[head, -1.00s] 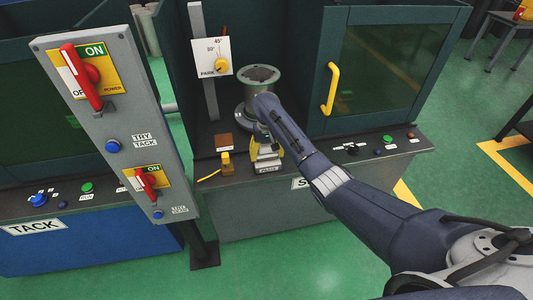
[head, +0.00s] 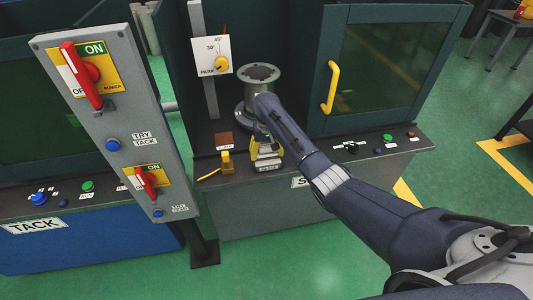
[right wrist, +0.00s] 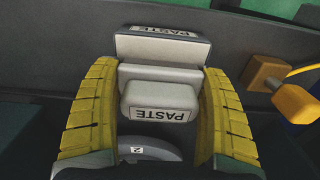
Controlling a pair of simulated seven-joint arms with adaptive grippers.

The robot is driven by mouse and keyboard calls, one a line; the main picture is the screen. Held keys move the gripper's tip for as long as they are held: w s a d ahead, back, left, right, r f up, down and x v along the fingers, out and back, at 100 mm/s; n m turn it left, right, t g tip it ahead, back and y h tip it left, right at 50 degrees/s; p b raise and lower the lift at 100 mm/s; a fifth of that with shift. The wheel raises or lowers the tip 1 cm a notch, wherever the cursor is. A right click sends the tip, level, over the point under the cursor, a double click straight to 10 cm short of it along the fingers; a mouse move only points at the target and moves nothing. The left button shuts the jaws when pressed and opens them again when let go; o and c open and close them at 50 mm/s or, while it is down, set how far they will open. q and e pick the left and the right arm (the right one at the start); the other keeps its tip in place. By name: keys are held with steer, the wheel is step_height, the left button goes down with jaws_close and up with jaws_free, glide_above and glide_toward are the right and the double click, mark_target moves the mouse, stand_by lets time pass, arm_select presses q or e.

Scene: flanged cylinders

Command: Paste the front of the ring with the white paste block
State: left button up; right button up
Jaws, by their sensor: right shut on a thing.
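The pale paste block (right wrist: 158,100), marked PASTE, sits between the yellow fingers of my right gripper (right wrist: 160,108) in the right wrist view. My right gripper (head: 266,147) is shut on it, low over the front ledge of the machine. A pale holder (right wrist: 163,47), also marked PASTE, lies just beyond the block; I cannot tell whether they touch. The grey flanged cylinder (head: 260,78) stands upright in the open bay behind the gripper. My forearm hides part of its front and the flange ring (head: 241,117) at its base. My left gripper is not in view.
An orange-yellow peg (head: 227,163) with a cable stands on the ledge left of the gripper, also in the wrist view (right wrist: 296,101). A grey switch panel (head: 120,120) stands at the left. A door with a yellow handle (head: 331,88) bounds the bay at right.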

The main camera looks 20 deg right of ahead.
mark_target(266, 145)
stand_by(0.6)
steer(key=shift+r, duration=3.5)
